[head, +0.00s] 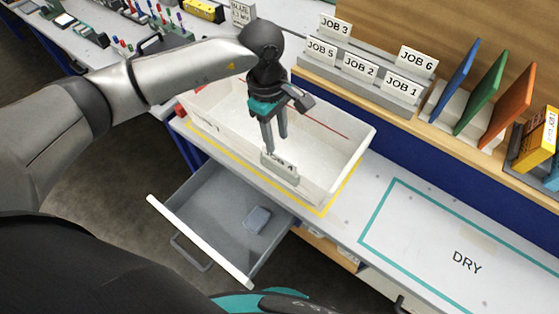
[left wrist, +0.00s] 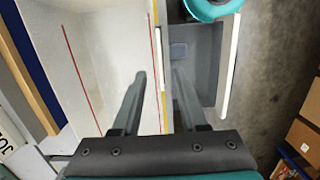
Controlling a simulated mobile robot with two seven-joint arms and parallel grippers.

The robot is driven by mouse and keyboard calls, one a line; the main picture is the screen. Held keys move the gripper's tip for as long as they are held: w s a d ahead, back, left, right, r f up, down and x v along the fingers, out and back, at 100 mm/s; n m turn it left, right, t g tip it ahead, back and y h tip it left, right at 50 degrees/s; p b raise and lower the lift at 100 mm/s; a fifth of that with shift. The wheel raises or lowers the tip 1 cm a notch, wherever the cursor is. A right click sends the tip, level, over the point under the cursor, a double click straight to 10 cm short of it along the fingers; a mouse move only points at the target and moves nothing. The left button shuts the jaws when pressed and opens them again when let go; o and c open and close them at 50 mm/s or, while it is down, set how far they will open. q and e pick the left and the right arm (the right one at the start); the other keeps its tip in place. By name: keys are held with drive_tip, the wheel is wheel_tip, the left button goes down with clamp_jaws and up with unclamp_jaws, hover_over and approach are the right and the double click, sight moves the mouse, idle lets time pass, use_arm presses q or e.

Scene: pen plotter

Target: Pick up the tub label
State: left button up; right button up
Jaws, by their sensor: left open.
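The tub label (head: 287,164) is a small white card with dark lettering in a grey holder at the front wall of the white tub (head: 352,150). Its lettering is partly covered by my left gripper (head: 276,146), so I cannot read it fully. The left gripper points down with its fingers apart and empty, its tips just above the label in the head view. I cannot tell whether they touch it. In the left wrist view the open fingers (left wrist: 160,82) reach toward the tub's edge; I cannot make out the label there. My right gripper is not in view.
An open grey drawer (head: 205,215) with a small grey-blue block (head: 257,219) inside juts out below the tub. A rack of job cards (head: 361,67) and coloured upright panels (head: 485,90) stand behind. The DRY area (head: 430,240) is clear.

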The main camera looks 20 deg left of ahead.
sight(279, 155)
use_arm(q)
drive_tip(key=f, duration=0.4)
drive_tip(key=f+p, duration=0.1)
drive_tip(key=f, duration=0.1)
drive_tip(key=shift+s+d+f, duration=0.15)
drive_tip(key=shift+d+f, duration=0.1)
drive_tip(key=shift+d, duration=0.15)
drive_tip(key=shift+f, duration=0.25)
drive_tip(key=shift+f+b, duration=0.25)
drive_tip(key=shift+b, duration=0.15)
clamp_jaws()
idle(0.4)
